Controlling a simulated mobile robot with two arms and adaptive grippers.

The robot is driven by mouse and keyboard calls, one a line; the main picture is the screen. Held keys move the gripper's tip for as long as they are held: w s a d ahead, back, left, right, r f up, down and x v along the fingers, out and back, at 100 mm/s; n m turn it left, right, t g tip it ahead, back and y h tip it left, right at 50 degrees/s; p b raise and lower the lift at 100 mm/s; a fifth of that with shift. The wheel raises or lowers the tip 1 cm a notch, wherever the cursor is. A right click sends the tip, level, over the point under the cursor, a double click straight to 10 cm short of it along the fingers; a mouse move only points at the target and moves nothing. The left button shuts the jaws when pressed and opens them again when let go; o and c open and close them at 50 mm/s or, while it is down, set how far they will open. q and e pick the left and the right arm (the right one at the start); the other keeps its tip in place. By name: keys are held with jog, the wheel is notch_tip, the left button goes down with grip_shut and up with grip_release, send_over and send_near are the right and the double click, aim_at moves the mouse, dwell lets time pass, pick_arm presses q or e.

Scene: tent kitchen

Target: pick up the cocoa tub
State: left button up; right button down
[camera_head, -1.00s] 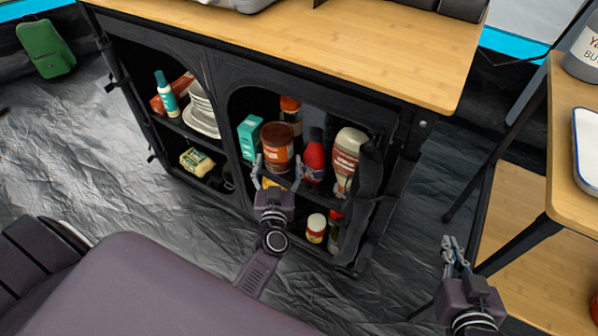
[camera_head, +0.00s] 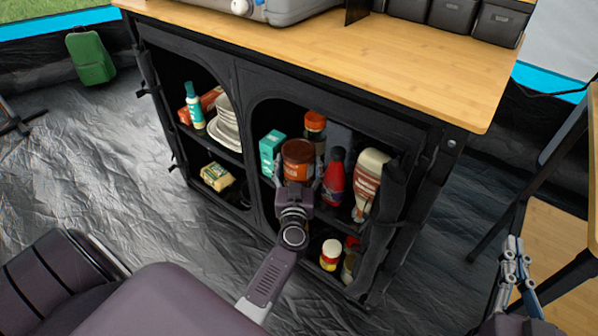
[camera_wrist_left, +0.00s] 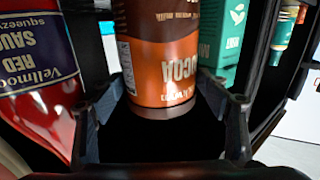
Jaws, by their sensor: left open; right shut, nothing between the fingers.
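The cocoa tub (camera_head: 297,157) is a brown and orange cylinder on the upper shelf of the cabinet's right compartment. In the left wrist view the cocoa tub (camera_wrist_left: 160,55) appears upside down, with its "COCOA" label facing the camera. My left gripper (camera_head: 297,182) is open in front of it. In the wrist view the left gripper's fingers (camera_wrist_left: 162,105) are on either side of the tub's near end; I cannot tell whether they touch it. My right gripper (camera_head: 515,250) is shut and empty at the lower right, away from the cabinet.
A red sauce bottle (camera_head: 334,178) stands close right of the tub, and a teal mint box (camera_head: 271,150) close left. An orange-capped jar (camera_head: 315,124) is behind. A cream-coloured bottle (camera_head: 369,178) stands further right. The wooden countertop (camera_head: 400,70) overhangs the shelf.

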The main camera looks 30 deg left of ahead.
pick_arm(q)
jog(key=shift+b+x, duration=0.3)
jog(key=shift+x, duration=0.9)
pick_arm(e)
jog(key=shift+s+a+r+t+y, duration=0.15)
jog(key=shift+r+t, duration=0.45)
jog(key=shift+r, duration=0.5)
jog(key=shift+s+a+r+t+y, duration=0.15)
jog(key=shift+r+t, duration=0.45)
jog(key=shift+r, duration=0.45)
jog(key=shift+d, duration=0.1)
pick_arm(q)
jog(key=c, duration=1.5)
jog(key=shift+c, duration=0.5)
pick_arm(e)
jog(key=shift+w, duration=0.1)
pick_arm(q)
jog(key=shift+r, duration=0.1)
pick_arm(e)
jog(key=shift+f, duration=0.1)
